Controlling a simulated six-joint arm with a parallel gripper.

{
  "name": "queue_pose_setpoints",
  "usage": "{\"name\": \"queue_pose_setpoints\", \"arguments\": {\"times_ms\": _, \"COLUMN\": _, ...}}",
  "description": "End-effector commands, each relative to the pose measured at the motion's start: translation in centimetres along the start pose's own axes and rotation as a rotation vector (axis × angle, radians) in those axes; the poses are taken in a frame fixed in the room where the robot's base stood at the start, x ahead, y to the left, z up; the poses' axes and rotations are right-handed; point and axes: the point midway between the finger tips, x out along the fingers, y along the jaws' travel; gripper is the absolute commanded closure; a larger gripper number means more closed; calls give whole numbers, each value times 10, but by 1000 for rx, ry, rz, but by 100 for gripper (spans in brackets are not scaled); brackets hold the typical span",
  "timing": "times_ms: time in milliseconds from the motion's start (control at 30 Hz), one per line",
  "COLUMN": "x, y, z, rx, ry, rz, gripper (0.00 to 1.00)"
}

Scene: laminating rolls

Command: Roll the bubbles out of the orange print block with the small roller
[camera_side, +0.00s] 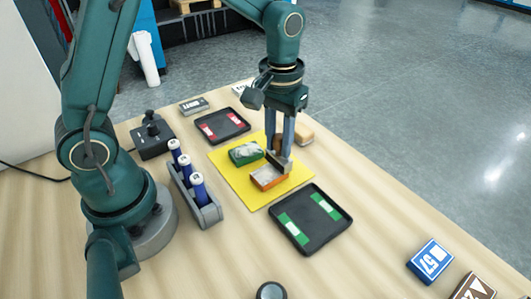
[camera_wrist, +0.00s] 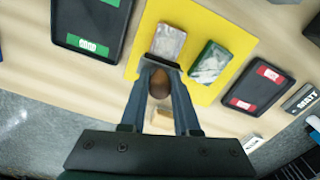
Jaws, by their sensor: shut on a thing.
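The orange print block (camera_side: 267,179) lies on the yellow mat (camera_side: 228,165). Its top looks pale and greyish; in the wrist view the block (camera_wrist: 169,42) sits just beyond my fingertips. My gripper (camera_side: 282,155) points down over the block's back right edge. It is shut on the brown handle (camera_wrist: 160,84) of the small roller, which stands between the fingers. The roller's grey head (camera_side: 280,162) is low at the block's edge; I cannot tell whether it touches the top. The fingers partly hide the roller.
A green print block (camera_side: 246,153) lies beside the orange one. A red-marked black tray (camera_side: 222,125) is behind, and a green-marked one (camera_side: 310,218) in front. A rack (camera_side: 207,214) of blue-white cylinders stands left. A wooden block (camera_side: 304,134) is behind my gripper.

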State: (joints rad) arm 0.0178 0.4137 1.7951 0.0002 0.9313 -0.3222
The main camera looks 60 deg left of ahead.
Motion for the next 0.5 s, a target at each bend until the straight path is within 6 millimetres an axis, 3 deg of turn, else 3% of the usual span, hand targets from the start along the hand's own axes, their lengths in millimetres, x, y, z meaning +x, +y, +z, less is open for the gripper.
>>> {"name": "queue_pose_setpoints", "arguments": {"times_ms": 500, "x": 2, "y": -1, "z": 3, "rx": 0, "ry": -1, "rz": 0, "gripper": 100}}
